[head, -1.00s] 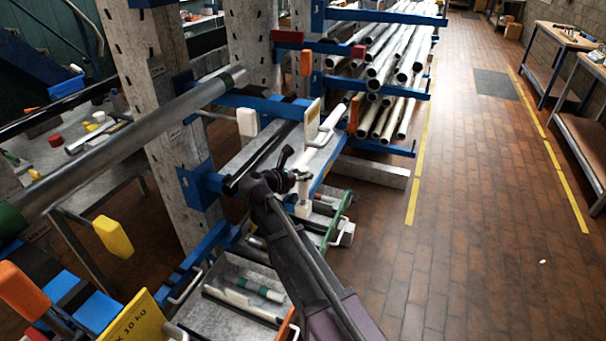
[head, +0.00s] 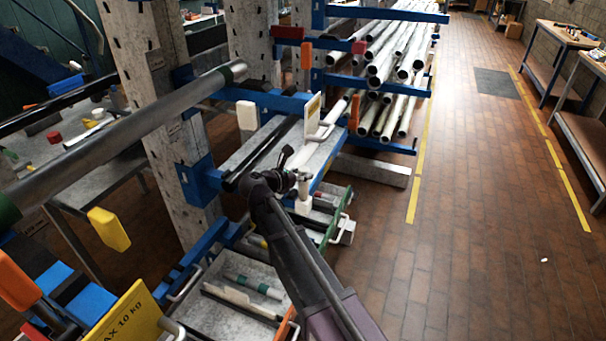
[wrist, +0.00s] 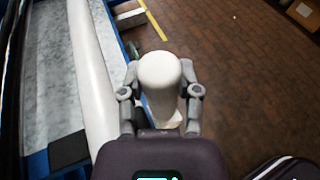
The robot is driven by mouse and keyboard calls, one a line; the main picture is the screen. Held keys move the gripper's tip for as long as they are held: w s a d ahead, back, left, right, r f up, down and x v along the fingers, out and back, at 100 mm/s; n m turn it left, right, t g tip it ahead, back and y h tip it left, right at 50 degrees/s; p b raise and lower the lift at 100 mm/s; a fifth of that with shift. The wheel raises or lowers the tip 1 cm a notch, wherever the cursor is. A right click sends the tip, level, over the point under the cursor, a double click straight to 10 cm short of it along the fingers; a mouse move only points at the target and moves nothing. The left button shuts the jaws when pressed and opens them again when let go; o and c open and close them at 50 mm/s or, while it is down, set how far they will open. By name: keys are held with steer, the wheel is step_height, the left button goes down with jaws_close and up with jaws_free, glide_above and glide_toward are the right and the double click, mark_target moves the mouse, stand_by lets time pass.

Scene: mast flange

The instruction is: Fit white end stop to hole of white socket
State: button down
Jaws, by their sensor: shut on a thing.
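My gripper (wrist: 160,78) is shut on the white end stop (wrist: 158,72), a pale piece with a rounded end held between the two fingers. In the head view my gripper (head: 291,181) is beside the end of a blue rack arm, and a white block (head: 303,207) shows just below it. I cannot tell whether this block is the held stop's lower part or the white socket. In the wrist view more white (wrist: 170,115) shows under the stop. The socket's hole is not visible, and any contact with it is hidden.
A long white tube (wrist: 92,75) lies close left of my gripper. A white stop (head: 247,115) and a sign plate (head: 313,112) stand on the rack.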

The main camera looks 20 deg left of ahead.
steer(key=shift+f, duration=0.35)
steer(key=shift+c, duration=1.2)
jaws_free()
steer(key=shift+r, duration=0.15)
step_height(320, 180, up, 11)
steer(key=p, duration=1.1)
steer(key=shift+r, duration=0.2)
steer(key=shift+f, duration=0.1)
